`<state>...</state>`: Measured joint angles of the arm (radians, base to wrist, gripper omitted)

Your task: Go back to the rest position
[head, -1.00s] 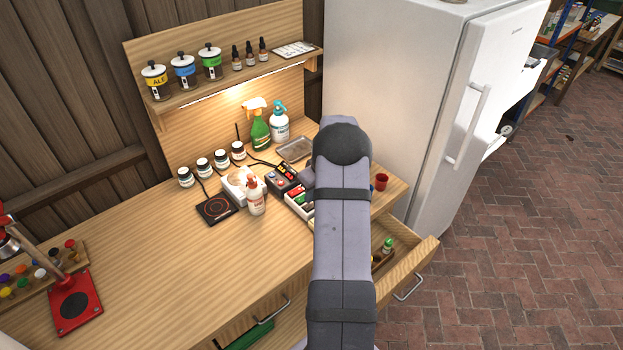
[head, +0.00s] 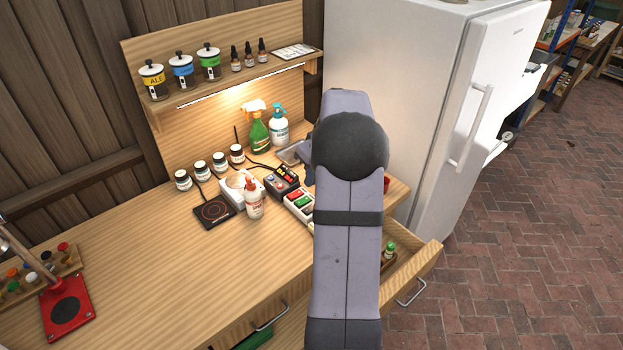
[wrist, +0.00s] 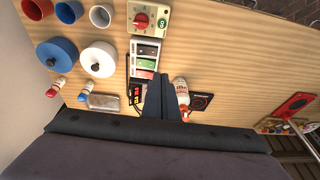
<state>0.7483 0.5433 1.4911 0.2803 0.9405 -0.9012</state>
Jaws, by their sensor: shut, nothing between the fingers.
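My gripper (wrist: 157,98) shows in the wrist view with its two dark fingers together and nothing between them. It is above the workbench, over the area by the button box (wrist: 145,55) and the white glue-type bottle (wrist: 182,90). In the head view my arm covers the right part of the bench, and the fingertips cannot be made out there.
The bench (head: 150,270) is clear at its front middle. A hot plate (head: 213,212), white bottle (head: 254,197) and spray bottles (head: 259,132) stand near the arm. An open drawer (head: 425,262) juts out at right, by the fridge (head: 390,90). A red stand (head: 66,308) is at left.

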